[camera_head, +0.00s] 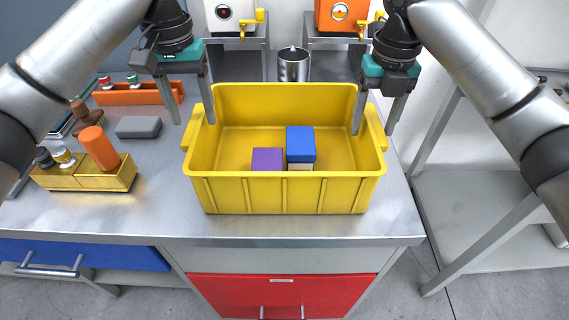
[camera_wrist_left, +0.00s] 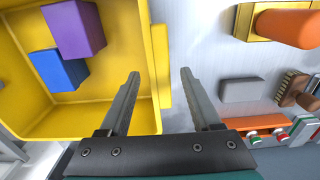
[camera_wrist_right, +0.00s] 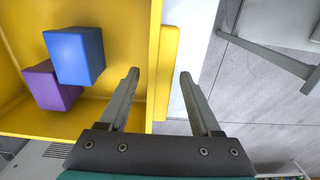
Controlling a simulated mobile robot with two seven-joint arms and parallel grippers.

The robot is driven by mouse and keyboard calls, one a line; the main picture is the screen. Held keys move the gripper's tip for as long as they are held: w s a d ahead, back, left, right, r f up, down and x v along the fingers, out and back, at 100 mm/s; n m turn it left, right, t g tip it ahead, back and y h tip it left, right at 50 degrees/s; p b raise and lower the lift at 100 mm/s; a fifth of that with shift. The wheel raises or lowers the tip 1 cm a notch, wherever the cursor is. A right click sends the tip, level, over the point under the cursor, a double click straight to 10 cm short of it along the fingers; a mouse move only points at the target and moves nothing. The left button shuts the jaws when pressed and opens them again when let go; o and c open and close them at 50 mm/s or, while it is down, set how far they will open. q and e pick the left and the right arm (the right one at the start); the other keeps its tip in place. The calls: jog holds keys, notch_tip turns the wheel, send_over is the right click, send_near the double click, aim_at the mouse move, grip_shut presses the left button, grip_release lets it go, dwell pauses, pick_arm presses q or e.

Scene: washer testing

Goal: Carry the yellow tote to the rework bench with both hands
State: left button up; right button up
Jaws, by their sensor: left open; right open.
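The yellow tote (camera_head: 285,195) stands upright on the metal bench top near its front edge. It holds a purple block (camera_head: 267,160) and a blue block (camera_head: 300,143), with a pale block partly hidden under the blue one. My left gripper (camera_head: 193,122) is open at the tote's left handle (camera_wrist_left: 161,72), one finger on the inner side and one outside. My right gripper (camera_head: 373,132) is open at the right handle (camera_wrist_right: 165,75), its fingers likewise on either side. Neither is closed on a handle, and I cannot tell how deep the fingers reach.
Left of the tote are a gold fixture (camera_head: 90,178) with an orange cylinder (camera_head: 99,147), a grey block (camera_head: 138,127) and an orange rack (camera_head: 130,97). A metal cup (camera_head: 293,64) stands behind. A grey side frame (camera_head: 470,215) is at the right, with bare floor between.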

pick_arm(q)
notch_tip(320, 180, up, 9)
jog(key=shift+r, duration=0.2)
pick_arm(e)
notch_tip(320, 180, up, 12)
dwell(0.9)
jog(key=shift+s, duration=0.1)
dwell(0.4)
